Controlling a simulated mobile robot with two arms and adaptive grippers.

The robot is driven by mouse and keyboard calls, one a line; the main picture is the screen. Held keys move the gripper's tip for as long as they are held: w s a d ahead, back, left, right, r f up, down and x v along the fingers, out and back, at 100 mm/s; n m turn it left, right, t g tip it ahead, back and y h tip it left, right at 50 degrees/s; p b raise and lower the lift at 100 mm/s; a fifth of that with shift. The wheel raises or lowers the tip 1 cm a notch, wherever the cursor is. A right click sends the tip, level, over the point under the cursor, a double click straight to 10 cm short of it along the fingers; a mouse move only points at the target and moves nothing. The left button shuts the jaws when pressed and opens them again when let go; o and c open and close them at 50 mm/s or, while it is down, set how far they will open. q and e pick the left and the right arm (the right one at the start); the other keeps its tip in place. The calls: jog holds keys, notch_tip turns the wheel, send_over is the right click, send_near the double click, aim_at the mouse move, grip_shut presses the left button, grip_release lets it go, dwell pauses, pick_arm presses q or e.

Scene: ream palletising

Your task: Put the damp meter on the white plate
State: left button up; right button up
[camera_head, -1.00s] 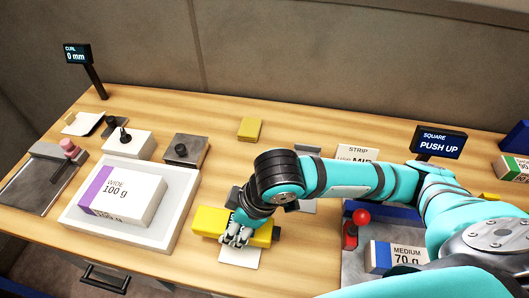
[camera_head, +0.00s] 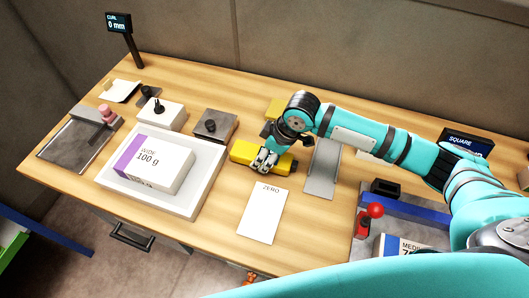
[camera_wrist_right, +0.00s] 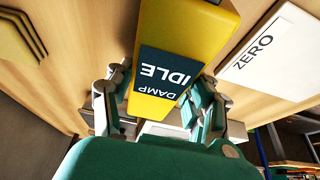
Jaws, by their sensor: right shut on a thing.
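The damp meter is a yellow block (camera_head: 243,151) with a dark screen reading DAMP IDLE, legible in the right wrist view (camera_wrist_right: 165,72). My right gripper (camera_head: 265,159) is shut around its middle, with a finger on each side in the wrist view (camera_wrist_right: 158,95). The white plate (camera_head: 262,215), marked ZERO, lies flat and bare on the table. It also shows at the right of the wrist view (camera_wrist_right: 268,55). In the head view the meter appears just behind the plate, clear of it. I cannot tell its height above the table. My left gripper is not in view.
A large white tray (camera_head: 207,180) with a WIDE 100 g ream (camera_head: 155,160) stands left of the plate. A grey strip (camera_head: 322,170) lies right of the meter, and a yellow pad (camera_head: 275,107) behind it. A red-knobbed device (camera_head: 375,210) stands at the right.

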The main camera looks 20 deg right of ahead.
jog(key=shift+f, duration=0.25)
jog(key=shift+f, duration=0.15)
jog(key=o, duration=1.3)
